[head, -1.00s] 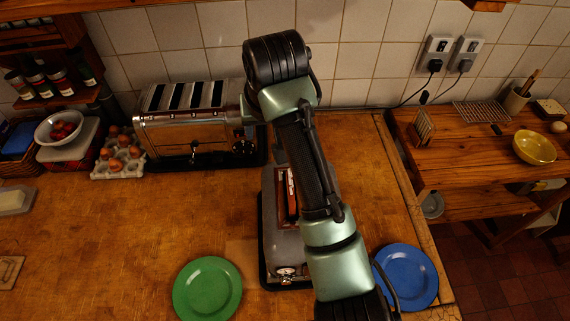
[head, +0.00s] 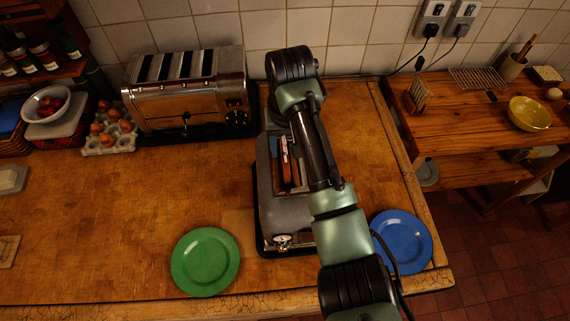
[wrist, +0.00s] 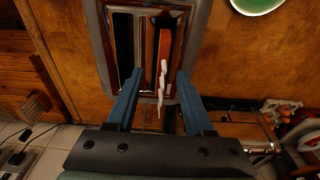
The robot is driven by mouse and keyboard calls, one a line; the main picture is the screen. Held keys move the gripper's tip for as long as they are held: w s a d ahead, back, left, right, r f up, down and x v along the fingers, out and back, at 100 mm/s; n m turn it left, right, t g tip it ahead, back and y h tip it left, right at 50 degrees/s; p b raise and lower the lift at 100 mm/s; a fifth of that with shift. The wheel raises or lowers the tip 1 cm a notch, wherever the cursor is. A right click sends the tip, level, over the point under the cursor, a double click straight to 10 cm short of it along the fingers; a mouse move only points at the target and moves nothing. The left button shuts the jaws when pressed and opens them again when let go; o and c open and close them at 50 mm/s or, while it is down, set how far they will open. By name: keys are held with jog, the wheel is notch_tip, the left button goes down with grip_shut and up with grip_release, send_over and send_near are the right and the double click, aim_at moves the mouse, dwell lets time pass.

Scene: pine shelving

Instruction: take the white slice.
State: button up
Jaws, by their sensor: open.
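The white slice (wrist: 162,82) shows thin and edge-on in the wrist view, standing at the near end of the grey toaster's slots. My gripper (wrist: 159,74) is open, its blue fingers one on each side of the slice; I cannot tell whether either touches it. The grey toaster (wrist: 205,12) has two slots; a brown-orange slice (wrist: 165,42) is in the right one, and the left looks dark and empty. In the head view the white slice (head: 285,152) is a thin pale strip, and my arm hides most of the gripper.
A chrome toaster (head: 185,100) stands left of the grey toaster, beside an egg tray (head: 108,135). A green plate (head: 205,261) and a blue plate (head: 402,242) lie near the front edge. The counter's left middle is clear. A lower side table (head: 465,150) stands at right.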

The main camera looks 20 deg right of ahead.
aim_at(285, 153)
jog(key=shift+w+f+p, duration=0.3)
jog(key=shift+f+p, duration=0.05)
jog(key=shift+f, duration=0.7)
jog(key=shift+w+f+p, duration=0.25)
jog(key=shift+f+p, duration=0.1)
jog(key=shift+f, duration=0.7)
grip_shut()
